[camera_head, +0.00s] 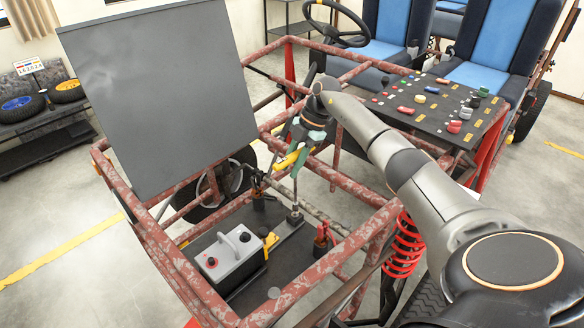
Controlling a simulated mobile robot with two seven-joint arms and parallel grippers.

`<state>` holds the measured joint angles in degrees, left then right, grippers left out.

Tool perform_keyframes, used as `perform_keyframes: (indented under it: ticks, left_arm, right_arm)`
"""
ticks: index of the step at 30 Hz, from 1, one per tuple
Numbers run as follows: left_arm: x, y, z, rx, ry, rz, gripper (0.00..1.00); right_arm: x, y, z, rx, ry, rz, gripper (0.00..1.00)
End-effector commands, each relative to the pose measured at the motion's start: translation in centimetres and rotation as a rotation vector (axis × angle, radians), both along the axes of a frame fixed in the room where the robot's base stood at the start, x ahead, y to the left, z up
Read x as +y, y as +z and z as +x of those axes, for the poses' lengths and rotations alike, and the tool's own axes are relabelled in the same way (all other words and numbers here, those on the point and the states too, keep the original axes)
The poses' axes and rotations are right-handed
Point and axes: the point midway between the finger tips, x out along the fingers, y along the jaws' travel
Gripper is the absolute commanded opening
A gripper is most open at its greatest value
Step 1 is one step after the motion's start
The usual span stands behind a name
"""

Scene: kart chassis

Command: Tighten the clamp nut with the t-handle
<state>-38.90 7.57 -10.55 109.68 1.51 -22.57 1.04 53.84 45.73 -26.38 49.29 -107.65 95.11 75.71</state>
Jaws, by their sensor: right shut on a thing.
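My right gripper (298,157) reaches down into the red tube frame from the upper right. It is shut on the t-handle, at its yellow crossbar (281,163). The t-handle's thin shaft points down, close to upright. Its lower end is at or just above a small dark fitting (294,216) on the black floor plate, which looks like the clamp nut. I cannot tell whether the shaft is seated on it, as the contact is too small to see. My left gripper is not in view.
A grey battery box (228,262) with a handle stands left of the fitting on the black plate (283,258). Red frame tubes (345,183) surround the gripper. A large grey panel (160,95) rises on the left. A black board with small parts (432,105) lies right.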

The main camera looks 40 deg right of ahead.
Motion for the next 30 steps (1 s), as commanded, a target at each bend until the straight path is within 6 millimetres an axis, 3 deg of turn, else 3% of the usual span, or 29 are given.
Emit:
perform_keyframes:
  ticks: [9, 15, 30]
  left_arm:
    - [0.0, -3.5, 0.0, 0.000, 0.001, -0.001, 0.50]
    - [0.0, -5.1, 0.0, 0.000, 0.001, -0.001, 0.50]
    - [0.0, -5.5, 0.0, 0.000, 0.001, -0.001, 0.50]
  right_arm:
    - [0.2, -0.3, -0.2, -0.004, 0.366, 0.002, 0.00]
    - [0.2, -0.3, -0.4, -0.002, 0.515, -0.001, 0.00]
    - [0.1, 0.1, -0.5, -0.003, 0.582, -0.001, 0.00]
